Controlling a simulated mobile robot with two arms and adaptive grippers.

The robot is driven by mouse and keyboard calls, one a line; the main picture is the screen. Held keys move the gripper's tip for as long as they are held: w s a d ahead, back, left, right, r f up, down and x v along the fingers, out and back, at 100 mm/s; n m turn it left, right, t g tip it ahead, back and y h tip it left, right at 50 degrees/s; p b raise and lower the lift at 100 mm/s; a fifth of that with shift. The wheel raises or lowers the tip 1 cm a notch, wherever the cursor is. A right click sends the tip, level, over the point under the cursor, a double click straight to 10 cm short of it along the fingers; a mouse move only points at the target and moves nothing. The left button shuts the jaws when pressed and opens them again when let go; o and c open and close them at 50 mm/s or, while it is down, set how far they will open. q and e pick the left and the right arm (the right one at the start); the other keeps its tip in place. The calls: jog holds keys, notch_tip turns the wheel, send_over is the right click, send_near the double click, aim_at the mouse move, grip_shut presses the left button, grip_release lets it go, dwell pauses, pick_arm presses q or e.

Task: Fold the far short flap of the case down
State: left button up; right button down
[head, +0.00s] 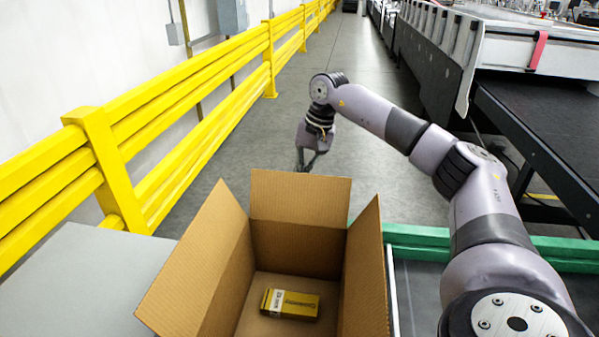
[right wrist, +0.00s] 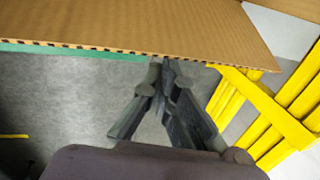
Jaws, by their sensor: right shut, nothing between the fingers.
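The open cardboard case (head: 292,248) stands in the lower middle of the head view. Its far short flap (head: 300,205) stands up, leaning slightly outward. The left flap (head: 195,262) spreads outward and the right flap (head: 366,255) stands steeply. My right gripper (head: 304,170) is beyond the far flap, pointing down, shut and empty. In the right wrist view its closed fingertips (right wrist: 164,66) appear right at the flap's corrugated edge (right wrist: 120,47); I cannot tell whether they touch. A small yellow and brown box (head: 290,304) lies inside the case. My left gripper is not in view.
A yellow guard rail (head: 115,170) runs along the left. A grey surface (head: 90,280) lies left of the case. A green bar (head: 420,238) passes behind it. A machine with a dark belt (head: 530,120) is on the right. The floor beyond the case is clear.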

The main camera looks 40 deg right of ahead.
aim_at(296, 195)
jog(key=shift+a, duration=0.1)
dwell(0.5)
jog(key=s+a+b, duration=0.1)
jog(key=s+a, duration=0.2)
jog(key=a, duration=0.1)
jog(key=shift+s+a+f+b, duration=0.1)
jog(key=shift+s+a+b, duration=0.15)
jog(key=shift+s+b, duration=0.15)
jog(key=shift+s+a, duration=0.5)
jog(key=shift+a, duration=0.15)
